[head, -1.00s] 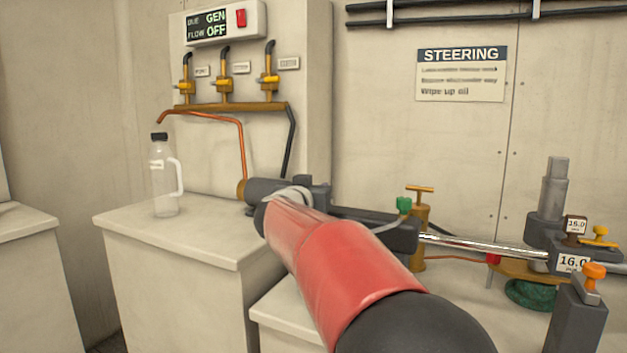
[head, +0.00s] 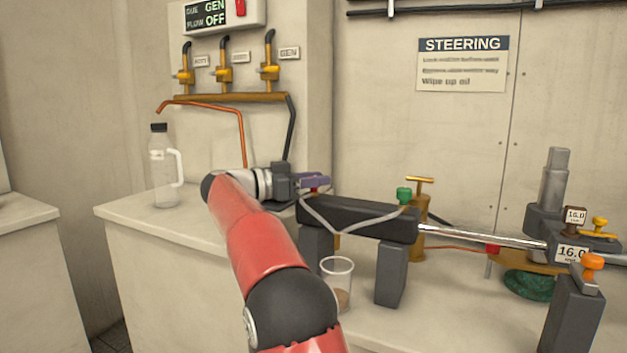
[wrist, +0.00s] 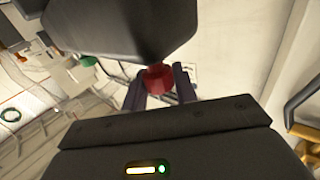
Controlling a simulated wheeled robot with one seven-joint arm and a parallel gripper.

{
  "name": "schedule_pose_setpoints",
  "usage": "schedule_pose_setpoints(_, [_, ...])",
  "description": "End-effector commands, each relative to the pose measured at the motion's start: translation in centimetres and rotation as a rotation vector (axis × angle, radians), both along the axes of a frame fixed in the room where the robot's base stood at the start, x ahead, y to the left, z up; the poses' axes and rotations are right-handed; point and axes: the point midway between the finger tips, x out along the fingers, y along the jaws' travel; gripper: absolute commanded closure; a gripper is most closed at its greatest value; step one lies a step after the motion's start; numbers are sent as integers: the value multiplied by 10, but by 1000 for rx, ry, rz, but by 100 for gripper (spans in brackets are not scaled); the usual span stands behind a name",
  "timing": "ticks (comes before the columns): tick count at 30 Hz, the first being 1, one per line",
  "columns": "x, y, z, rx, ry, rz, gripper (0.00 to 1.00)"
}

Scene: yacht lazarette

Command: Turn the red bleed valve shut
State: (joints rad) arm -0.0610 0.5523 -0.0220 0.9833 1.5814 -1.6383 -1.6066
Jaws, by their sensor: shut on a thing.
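The red bleed valve (wrist: 158,77) is a small red knob at the dark steering cylinder (wrist: 115,25), seen in the wrist view between my gripper's two dark fingers. In the head view the cylinder (head: 350,212) lies on grey blocks, and a little red of the valve (head: 313,190) shows at its left end. My gripper (head: 316,182), with purplish fingers, is at that end and shut on the valve. It also shows in the wrist view (wrist: 160,88). The fingers hide much of the valve, so I cannot tell how far it is turned.
A clear cup (head: 337,285) with some brown liquid stands below the cylinder. A green knob (head: 403,195), a brass pump (head: 420,230) and a red fitting (head: 493,249) are to the right. A clear bottle (head: 163,175) stands on the left counter.

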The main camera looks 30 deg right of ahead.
Motion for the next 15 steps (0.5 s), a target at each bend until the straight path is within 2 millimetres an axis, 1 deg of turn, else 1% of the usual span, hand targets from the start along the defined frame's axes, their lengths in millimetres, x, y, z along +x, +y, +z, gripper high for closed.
schedule_pose_setpoints(6, [1,0,0,-1,-1,-80,94])
schedule_pose_setpoints(15, [0,0,1,-2,-1,-113,94])
